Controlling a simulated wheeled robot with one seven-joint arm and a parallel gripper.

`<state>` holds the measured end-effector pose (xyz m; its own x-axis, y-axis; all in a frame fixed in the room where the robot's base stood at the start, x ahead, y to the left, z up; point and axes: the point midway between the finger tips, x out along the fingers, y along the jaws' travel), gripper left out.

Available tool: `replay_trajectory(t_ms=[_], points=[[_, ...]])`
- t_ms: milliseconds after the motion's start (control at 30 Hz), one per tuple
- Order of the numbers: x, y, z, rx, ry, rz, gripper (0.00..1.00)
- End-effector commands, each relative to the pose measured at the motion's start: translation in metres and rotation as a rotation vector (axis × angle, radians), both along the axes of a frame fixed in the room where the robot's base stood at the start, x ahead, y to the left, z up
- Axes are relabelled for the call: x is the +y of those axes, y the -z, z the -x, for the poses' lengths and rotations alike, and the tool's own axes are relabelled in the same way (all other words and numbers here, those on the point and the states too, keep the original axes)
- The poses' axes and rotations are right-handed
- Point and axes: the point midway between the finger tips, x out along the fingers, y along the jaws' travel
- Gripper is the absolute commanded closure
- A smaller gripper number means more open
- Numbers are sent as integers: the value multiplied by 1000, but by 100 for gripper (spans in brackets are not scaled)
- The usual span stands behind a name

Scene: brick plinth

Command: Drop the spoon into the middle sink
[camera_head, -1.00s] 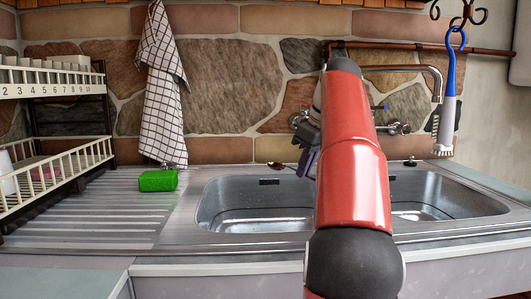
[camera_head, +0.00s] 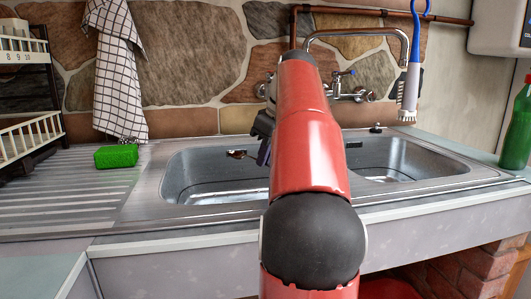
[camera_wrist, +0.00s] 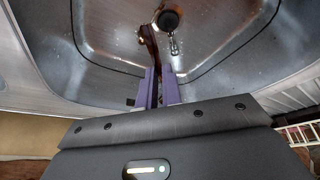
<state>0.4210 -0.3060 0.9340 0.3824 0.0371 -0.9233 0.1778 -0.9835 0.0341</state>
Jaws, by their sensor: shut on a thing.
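My gripper (camera_wrist: 160,88) has purple fingers close together on a thin brown spoon (camera_wrist: 150,45), which points away from the fingertips in the wrist view. Below it is a steel basin with a dark round drain (camera_wrist: 168,18). In the head view my gripper (camera_head: 263,152) is partly hidden by my red arm, above the back part of the left basin (camera_head: 190,196). A right basin (camera_head: 400,160) shows beyond the arm, which hides the part between the two.
A green sponge (camera_head: 116,157) lies on the ribbed drainboard (camera_head: 75,195) at left, near a dish rack (camera_head: 32,137). A faucet (camera_head: 355,33) rises behind the sink. A hanging brush (camera_head: 410,90) and a green bottle (camera_head: 518,125) are at right.

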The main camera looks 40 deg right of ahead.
Motion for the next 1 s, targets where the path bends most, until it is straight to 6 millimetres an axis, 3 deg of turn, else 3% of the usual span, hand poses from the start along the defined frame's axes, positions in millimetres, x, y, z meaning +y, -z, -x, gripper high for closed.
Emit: replay_trajectory(t_ms=[167, 200, 367, 667, 1000], points=[[0, -1, 0, 0, 0, 0, 100], [0, -1, 0, 0, 0, 0, 88], [0, -1, 0, 0, 0, 0, 68], [0, -3, 1, 0, 0, 1, 68], [-2, -54, 20, -2, 1, 1, 68]])
